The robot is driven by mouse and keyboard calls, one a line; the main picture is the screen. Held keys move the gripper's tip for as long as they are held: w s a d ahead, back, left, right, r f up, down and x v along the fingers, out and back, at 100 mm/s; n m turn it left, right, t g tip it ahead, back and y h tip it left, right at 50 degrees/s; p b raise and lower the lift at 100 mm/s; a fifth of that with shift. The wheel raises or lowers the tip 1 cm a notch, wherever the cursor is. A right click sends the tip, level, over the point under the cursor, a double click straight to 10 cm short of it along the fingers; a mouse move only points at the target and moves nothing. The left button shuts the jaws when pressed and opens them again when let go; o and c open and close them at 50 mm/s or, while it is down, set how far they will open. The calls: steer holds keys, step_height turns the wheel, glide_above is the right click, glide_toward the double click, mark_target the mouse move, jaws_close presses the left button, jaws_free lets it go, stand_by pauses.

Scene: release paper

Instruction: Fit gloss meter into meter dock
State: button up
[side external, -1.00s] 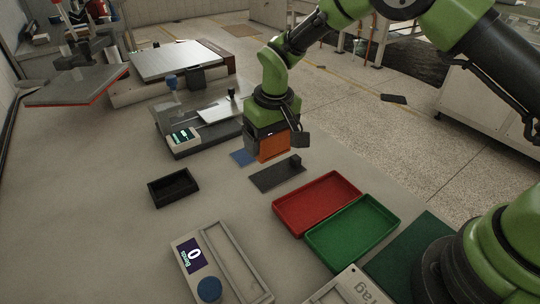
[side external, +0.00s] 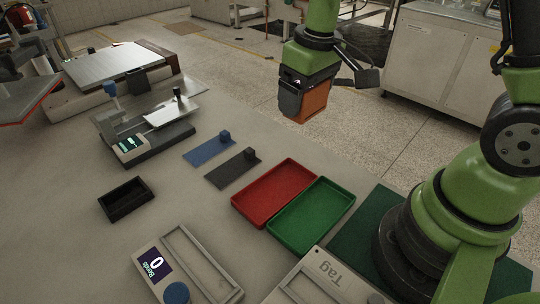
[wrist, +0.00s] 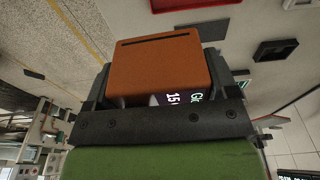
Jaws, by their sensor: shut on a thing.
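The gloss meter, an orange block (side external: 315,102), is held in my gripper (side external: 303,95) high at the upper middle of the side view, clear of the table. In the wrist view the orange block (wrist: 160,68) sits between the dark fingers, with part of a lit display reading "15" beside the gripper's dark bar. A small black open-topped box (side external: 146,187), which looks like the meter dock, lies on the table to the left. It seems empty and also shows in the wrist view (wrist: 292,42), at the upper right. My gripper is well away from it.
Blue (side external: 208,150) and grey (side external: 225,175) mats, each with a small block, lie near the far edge. Red (side external: 240,204) and green (side external: 320,230) trays stand right of them.

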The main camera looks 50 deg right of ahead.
glide_toward(277, 151)
steer(key=shift+w+f, duration=0.25)
steer(key=shift+f, duration=2.7)
steer(key=shift+f, duration=0.2)
steer(key=o, duration=1.1)
steer(key=shift+r, duration=0.1)
